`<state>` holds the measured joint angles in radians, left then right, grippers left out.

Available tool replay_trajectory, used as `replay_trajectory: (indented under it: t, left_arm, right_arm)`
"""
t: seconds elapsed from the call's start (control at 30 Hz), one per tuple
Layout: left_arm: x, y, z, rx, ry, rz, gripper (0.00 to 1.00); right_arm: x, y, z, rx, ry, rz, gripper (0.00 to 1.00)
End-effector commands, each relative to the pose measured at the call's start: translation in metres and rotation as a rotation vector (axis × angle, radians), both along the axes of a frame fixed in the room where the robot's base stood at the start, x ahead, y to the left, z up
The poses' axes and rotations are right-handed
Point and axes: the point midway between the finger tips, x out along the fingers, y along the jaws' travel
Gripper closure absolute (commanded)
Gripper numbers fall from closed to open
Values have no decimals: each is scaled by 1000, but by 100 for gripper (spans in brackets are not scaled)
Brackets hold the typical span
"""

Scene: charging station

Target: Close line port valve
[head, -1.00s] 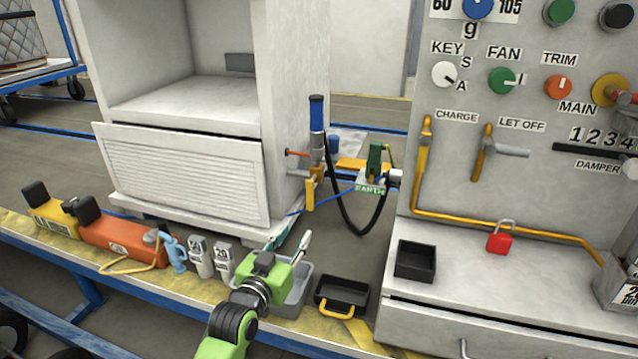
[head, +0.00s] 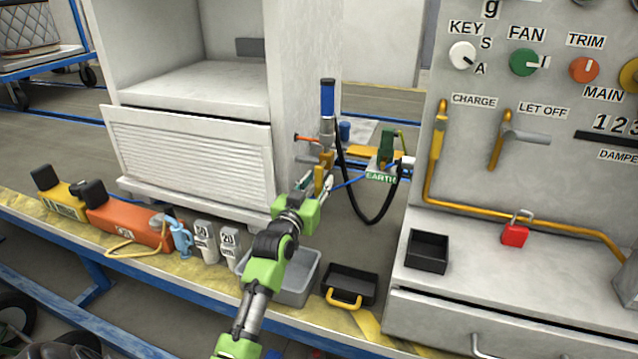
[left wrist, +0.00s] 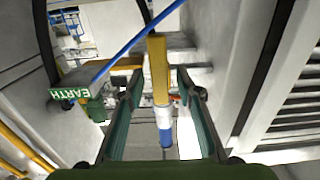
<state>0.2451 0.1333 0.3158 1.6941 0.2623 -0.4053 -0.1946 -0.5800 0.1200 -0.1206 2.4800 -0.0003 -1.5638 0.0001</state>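The line port (head: 327,145) sticks out from the right side of the white cabinet, with an upright blue-handled fitting (head: 327,100) on it. A yellow lever (head: 322,180), which looks like the valve handle, hangs down below the port. My left gripper (head: 316,184) is at this lever, its fingers partly hidden by its own wrist. In the left wrist view the yellow lever (left wrist: 158,65) lies between the two open fingers, with gaps on both sides. The blue fitting (left wrist: 166,139) shows beyond it. My right gripper is in neither view.
A black hose (head: 358,205) and a blue cable hang close right of the port, by the green EARTH clamp (head: 386,152). A small orange-tipped handle (head: 304,138) sits left of the port. A grey bin (head: 297,275) and black tray (head: 350,284) lie below.

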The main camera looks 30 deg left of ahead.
Motion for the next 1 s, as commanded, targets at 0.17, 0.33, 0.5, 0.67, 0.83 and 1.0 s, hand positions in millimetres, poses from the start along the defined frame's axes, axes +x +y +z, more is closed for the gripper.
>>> replay_trajectory:
  t: [0.17, 0.33, 0.5, 0.67, 0.83, 1.0]
  left_arm:
    - [12, 3, 0, -1, -1, 0, 68]
    - [13, 3, 0, -1, 0, 0, 68]
    - [13, 3, 0, 0, 0, 0, 78]
    - [13, 3, 0, 0, 0, 0, 100]
    - [14, 3, 0, -4, -1, 0, 100]
    - [22, 2, 1, -40, -10, 0, 100]
  right_arm:
    - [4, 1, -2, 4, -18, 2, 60]
    - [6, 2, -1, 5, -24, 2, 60]
    - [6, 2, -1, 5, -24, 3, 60]
    - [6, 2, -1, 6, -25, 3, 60]
    - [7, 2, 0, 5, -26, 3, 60]
    - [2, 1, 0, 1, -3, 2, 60]
